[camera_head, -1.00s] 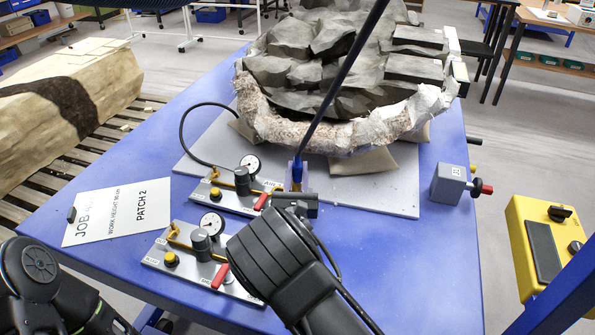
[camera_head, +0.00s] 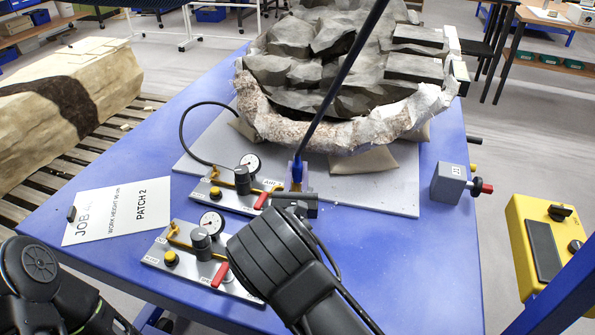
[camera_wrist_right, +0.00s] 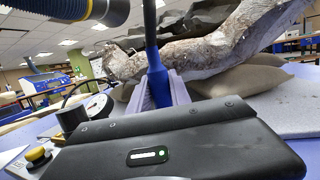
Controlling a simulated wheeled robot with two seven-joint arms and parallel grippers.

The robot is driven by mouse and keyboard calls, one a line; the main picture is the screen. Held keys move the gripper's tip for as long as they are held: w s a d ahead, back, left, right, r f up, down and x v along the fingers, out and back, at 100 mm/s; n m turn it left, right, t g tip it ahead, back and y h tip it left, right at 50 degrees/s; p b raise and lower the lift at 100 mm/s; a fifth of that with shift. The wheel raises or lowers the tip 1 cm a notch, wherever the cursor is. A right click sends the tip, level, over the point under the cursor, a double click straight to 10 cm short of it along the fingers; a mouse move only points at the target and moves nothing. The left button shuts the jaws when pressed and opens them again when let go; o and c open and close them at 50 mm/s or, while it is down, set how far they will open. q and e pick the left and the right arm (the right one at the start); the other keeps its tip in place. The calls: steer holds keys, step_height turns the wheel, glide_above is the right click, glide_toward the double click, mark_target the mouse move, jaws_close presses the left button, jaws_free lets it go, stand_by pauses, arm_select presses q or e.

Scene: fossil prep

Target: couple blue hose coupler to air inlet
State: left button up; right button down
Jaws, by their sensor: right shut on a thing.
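The blue hose coupler (camera_head: 297,170) is upright on the end of a dark hose (camera_head: 335,85) that rises to the upper right. My right gripper (camera_head: 297,183) is shut on it, at the right end of the rear valve panel (camera_head: 232,203). In the right wrist view the coupler (camera_wrist_right: 158,78) stands between the pale fingers (camera_wrist_right: 160,95). The coupler's lower end and any air inlet under it are hidden by the fingers and gripper body, so I cannot tell whether they touch. Only part of my left arm shows at lower left; its gripper is out of view.
A front valve panel (camera_head: 185,268) with gauge and red lever lies near my right wrist. A jacketed fossil block (camera_head: 340,90) rests on sandbags behind the coupler. A grey vise-like box (camera_head: 450,185) stands right.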

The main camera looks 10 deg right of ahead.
steer(key=shift+f, duration=0.25)
steer(key=c, duration=1.1)
jaws_free()
steer(key=shift+r, duration=0.2)
